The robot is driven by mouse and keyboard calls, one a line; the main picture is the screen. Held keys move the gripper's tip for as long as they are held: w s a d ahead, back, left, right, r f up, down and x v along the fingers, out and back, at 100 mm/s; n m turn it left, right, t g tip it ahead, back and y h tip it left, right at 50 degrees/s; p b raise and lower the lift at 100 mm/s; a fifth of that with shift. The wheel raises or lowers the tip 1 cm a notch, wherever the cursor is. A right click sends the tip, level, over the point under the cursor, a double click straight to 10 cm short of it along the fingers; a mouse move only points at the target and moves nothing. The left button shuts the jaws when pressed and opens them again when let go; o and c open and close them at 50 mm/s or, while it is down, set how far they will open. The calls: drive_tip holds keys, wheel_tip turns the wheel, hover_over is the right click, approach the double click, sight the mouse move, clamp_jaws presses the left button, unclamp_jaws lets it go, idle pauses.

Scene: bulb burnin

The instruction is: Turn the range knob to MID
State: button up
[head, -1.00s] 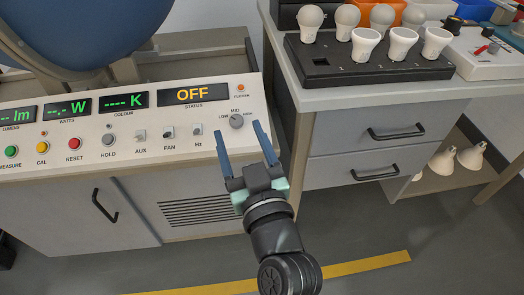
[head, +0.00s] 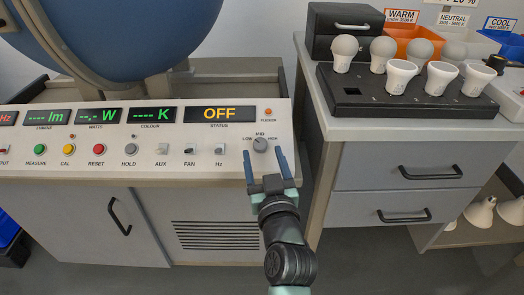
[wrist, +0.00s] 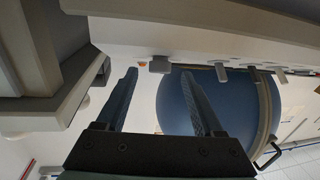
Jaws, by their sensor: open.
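The range knob (head: 260,144) is a small grey dial at the right end of the console's sloping front panel, with LOW, MID and HIGH printed around it. Its pointer is too small to read surely. My gripper (head: 266,164) is open and empty, its two blue fingers just in front of the panel, one on each side of the knob in the picture. In the wrist view, a grey knob-like part (wrist: 160,65) shows between the fingertips (wrist: 161,73). I see no contact.
Toggle switches (head: 190,149) and coloured buttons (head: 98,149) line the panel to the left. The status display (head: 219,114) reads OFF. A drawer bench (head: 395,160) with a black bulb tray (head: 350,98) stands close on the right. A large blue sphere (head: 130,30) rises behind the panel.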

sight(260, 145)
drive_tip(key=shift+w+a, duration=0.15)
drive_tip(key=shift+w, duration=1.1)
clamp_jaws()
